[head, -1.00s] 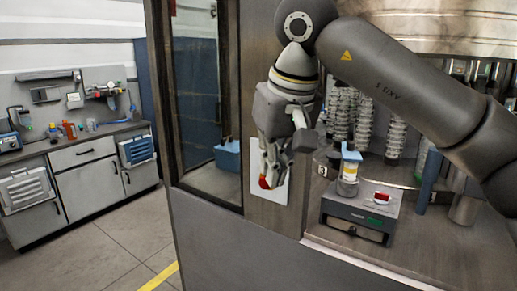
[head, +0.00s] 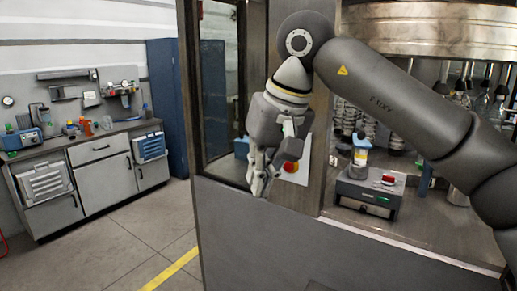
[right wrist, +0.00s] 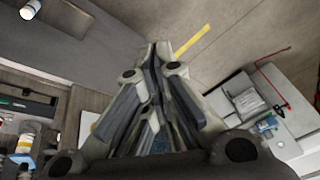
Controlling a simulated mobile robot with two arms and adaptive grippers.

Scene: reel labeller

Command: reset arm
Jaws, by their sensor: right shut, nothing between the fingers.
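My right gripper (head: 260,188) hangs from the right arm in front of the machine's dark cabinet edge, with its fingers pointing down. It is shut and empty. In the right wrist view the fingers of the gripper (right wrist: 158,48) meet at the tips with nothing between them. A white panel with a red button (head: 291,167) is partly hidden behind the gripper. The left gripper is not in view.
The machine's glass door (head: 217,90) is beside the gripper. Behind the labeller stand several reel stacks (head: 347,115). A grey workbench (head: 100,165) with tools stands at the far left. The floor (head: 130,245) with a yellow line (head: 172,268) between is clear.

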